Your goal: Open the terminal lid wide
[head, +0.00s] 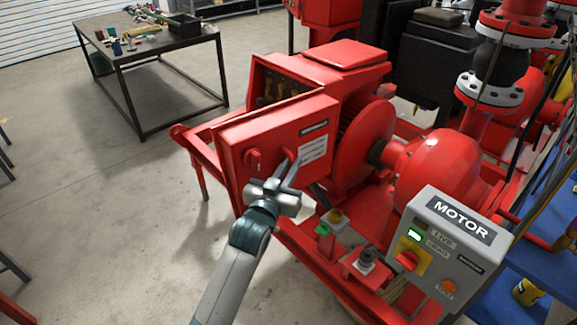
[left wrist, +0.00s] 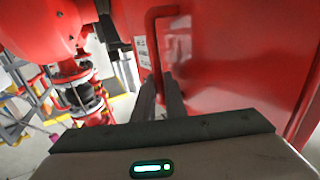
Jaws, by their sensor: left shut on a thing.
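The terminal lid (head: 240,137) is a red panel with a dark label, a white label and a red knob on its outer face. It stands partly open, away from the terminal box. The box's dark inside (head: 267,88), with brass-coloured parts, shows above and behind the lid. My left gripper (head: 287,172) is at the lid's outer face, shut on its red bar handle (left wrist: 153,45). In the left wrist view, the two dark fingers (left wrist: 160,97) are at the handle's lower part, and the lid (left wrist: 230,60) fills the right side. The right gripper is not in view.
A grey MOTOR control box (head: 455,245) with a lit green lamp by LIVE stands at right front. The red motor and pump (head: 440,165) are right of the lid. A table with small items (head: 150,50) stands at back left. The floor left of the skid is clear.

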